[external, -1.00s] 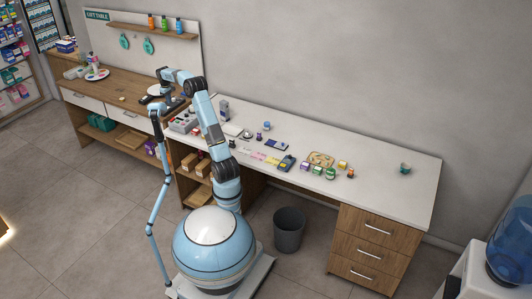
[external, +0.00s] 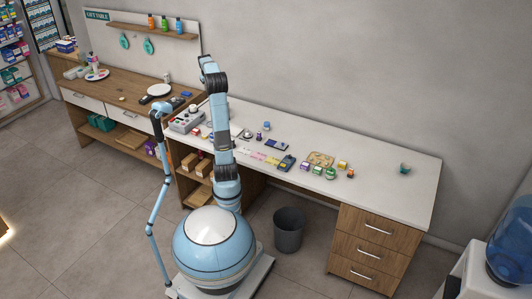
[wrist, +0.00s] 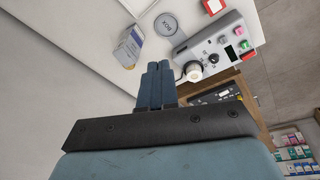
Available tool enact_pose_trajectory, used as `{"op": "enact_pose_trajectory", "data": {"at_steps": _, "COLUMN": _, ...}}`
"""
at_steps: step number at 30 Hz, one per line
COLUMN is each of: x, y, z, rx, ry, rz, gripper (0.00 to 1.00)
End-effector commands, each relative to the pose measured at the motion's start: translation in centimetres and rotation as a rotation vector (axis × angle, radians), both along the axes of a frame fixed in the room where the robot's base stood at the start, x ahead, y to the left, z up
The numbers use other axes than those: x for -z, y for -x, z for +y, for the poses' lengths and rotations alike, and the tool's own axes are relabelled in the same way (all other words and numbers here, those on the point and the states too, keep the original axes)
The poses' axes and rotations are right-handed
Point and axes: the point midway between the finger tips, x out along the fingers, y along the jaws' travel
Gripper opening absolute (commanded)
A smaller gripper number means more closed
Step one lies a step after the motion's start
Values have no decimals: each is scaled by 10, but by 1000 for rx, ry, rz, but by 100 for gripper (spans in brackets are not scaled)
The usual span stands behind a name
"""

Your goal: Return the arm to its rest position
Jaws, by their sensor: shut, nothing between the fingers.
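My arm (external: 223,130) rises from the round blue base and bends at a raised elbow, near the seam between the wooden counter and the white counter. In the wrist view, my gripper (wrist: 154,85) shows two blue fingers side by side, shut with nothing between them. It is above the white counter, close to a grey control box with knobs (wrist: 215,48). In the external view, the gripper's fingers are hidden behind the arm.
The white counter (external: 400,192) holds several small boxes and jars. The control box (external: 187,122) stands at its left end. A carton (wrist: 128,47) and a round lid (wrist: 166,25) lie near the gripper. A bin (external: 289,230) stands below.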

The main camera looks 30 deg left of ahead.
Motion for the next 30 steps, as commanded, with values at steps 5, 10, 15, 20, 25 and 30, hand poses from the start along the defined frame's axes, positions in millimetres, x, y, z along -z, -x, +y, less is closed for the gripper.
{"op": "enact_pose_trajectory", "data": {"at_steps": 5, "x": -16, "y": 3, "z": -82, "rx": 148, "ry": -36, "rz": -33, "gripper": 0}}
{"op": "enact_pose_trajectory", "data": {"at_steps": 10, "x": -22, "y": 16, "z": -153, "rx": 285, "ry": -69, "rz": -64, "gripper": 0}}
{"op": "enact_pose_trajectory", "data": {"at_steps": 15, "x": -21, "y": 39, "z": -218, "rx": 424, "ry": -104, "rz": -95, "gripper": 0}}
{"op": "enact_pose_trajectory", "data": {"at_steps": 20, "x": -15, "y": 68, "z": -272, "rx": 554, "ry": -139, "rz": -125, "gripper": 0}}
{"op": "enact_pose_trajectory", "data": {"at_steps": 25, "x": -1, "y": 103, "z": -323, "rx": 691, "ry": -176, "rz": -158, "gripper": 0}}
{"op": "enact_pose_trajectory", "data": {"at_steps": 30, "x": 19, "y": 141, "z": -362, "rx": 826, "ry": -216, "rz": -194, "gripper": 0}}
